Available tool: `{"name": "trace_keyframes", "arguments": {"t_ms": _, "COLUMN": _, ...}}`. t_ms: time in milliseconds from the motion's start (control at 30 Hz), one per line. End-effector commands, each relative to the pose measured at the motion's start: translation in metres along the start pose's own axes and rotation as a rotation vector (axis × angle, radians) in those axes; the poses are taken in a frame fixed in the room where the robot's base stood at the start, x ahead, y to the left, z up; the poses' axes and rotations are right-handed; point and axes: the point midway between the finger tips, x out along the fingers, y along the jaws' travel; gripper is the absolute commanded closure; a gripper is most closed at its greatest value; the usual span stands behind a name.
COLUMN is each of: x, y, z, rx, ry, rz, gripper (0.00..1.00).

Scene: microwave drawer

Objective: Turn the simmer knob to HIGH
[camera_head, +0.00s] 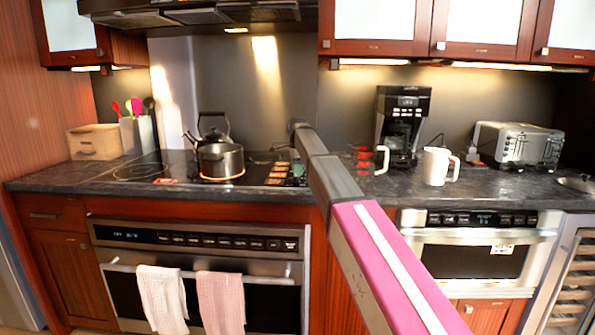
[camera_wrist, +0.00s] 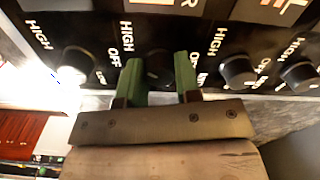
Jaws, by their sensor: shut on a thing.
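In the wrist view a row of knobs runs along a black panel with HIGH, OFF and LOW lettering. My gripper (camera_wrist: 159,68) has its two green fingers on either side of a dark knob (camera_wrist: 158,66) and is shut on it. The fingers partly hide this knob and its lettering, and I cannot read where it points. No label marks it as the simmer knob. In the head view my arm reaches to the right end of the cooktop (camera_head: 110,173), where the knob is too small to make out.
Neighbouring knobs stand close by: a brightly lit one (camera_wrist: 75,66) on the left and dark ones (camera_wrist: 239,71) on the right. A white mug (camera_head: 435,167) and a toaster (camera_head: 515,145) stand to the right.

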Motion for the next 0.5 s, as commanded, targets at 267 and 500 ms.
{"name": "trace_keyframes", "arguments": {"t_ms": 267, "x": -0.0003, "y": -0.0004, "z": 0.0001, "rx": 0.001, "ry": 0.000, "rz": -0.001, "gripper": 0.44}}
{"name": "trace_keyframes", "arguments": {"t_ms": 500, "x": -0.0014, "y": -0.0003, "z": 0.0000, "rx": 0.000, "ry": 0.000, "rz": -0.001, "gripper": 0.44}}
